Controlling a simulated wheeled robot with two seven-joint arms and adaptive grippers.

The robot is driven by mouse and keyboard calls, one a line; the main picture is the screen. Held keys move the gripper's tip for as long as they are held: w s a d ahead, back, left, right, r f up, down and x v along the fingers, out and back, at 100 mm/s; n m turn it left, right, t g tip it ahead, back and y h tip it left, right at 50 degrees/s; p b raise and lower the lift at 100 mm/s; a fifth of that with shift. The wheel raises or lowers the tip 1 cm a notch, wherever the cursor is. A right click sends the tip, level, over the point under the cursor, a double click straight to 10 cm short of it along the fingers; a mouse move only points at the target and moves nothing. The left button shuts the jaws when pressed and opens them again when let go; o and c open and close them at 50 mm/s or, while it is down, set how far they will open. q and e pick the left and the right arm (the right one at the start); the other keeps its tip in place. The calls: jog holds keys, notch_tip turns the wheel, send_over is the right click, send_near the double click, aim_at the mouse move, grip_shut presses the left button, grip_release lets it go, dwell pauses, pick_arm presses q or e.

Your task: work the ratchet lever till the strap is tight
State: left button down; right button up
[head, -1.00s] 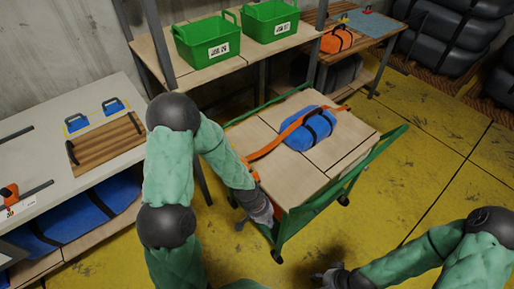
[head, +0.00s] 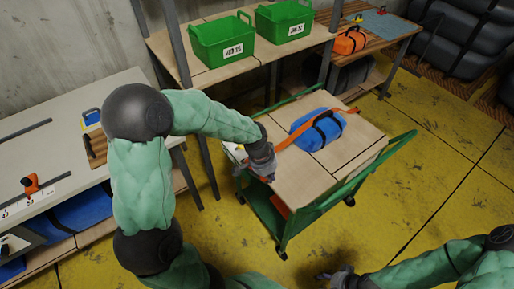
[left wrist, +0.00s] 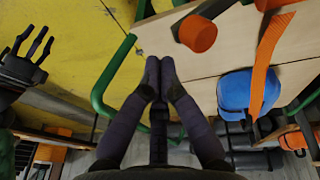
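An orange strap (head: 293,132) runs over a blue bundle (head: 318,128) on the cart's wooden top. In the left wrist view the strap (left wrist: 268,52) crosses the blue bundle (left wrist: 240,92). An orange cylindrical grip (left wrist: 197,33) on a dark bar, apparently the ratchet lever, lies ahead and right of my left fingers. My left gripper (head: 266,172) is at the cart's near left edge; in the left wrist view its fingertips (left wrist: 160,70) are together with nothing seen between them. It hides the ratchet area in the head view. My right gripper (head: 335,277) is low at the front, fingers spread (left wrist: 38,45), empty.
The cart's green rail (head: 352,178) runs along its right side. Green crates (head: 222,40) stand on a shelf behind. A white-topped table (head: 45,150) is at the left. Yellow floor (head: 400,205) is clear right of the cart.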

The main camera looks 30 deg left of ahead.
pick_arm(q)
jog(key=a+r+m+y+p, duration=0.15)
jog(key=a+r, duration=0.35)
jog(key=r, duration=0.6)
jog(key=f+b, duration=0.2)
jog(key=f, duration=0.1)
jog(key=f+b, duration=0.2)
jog(key=f, duration=0.1)
jog(key=w+f+b, duration=0.1)
jog(key=f+b, duration=0.2)
jog(key=shift+d, duration=0.25)
jog(key=shift+f+b, duration=3.5)
jog(key=shift+f, duration=1.95)
notch_tip(320, 180, up, 7)
jog(key=p, duration=0.6)
jog(key=shift+r, duration=0.15)
jog(key=shift+d+r+p, duration=0.2)
jog(key=shift+r+p, duration=0.1)
jog(key=shift+r, duration=0.05)
jog(key=shift+f, duration=0.1)
jog(key=shift+a+f, duration=0.1)
jog(key=shift+a, duration=0.05)
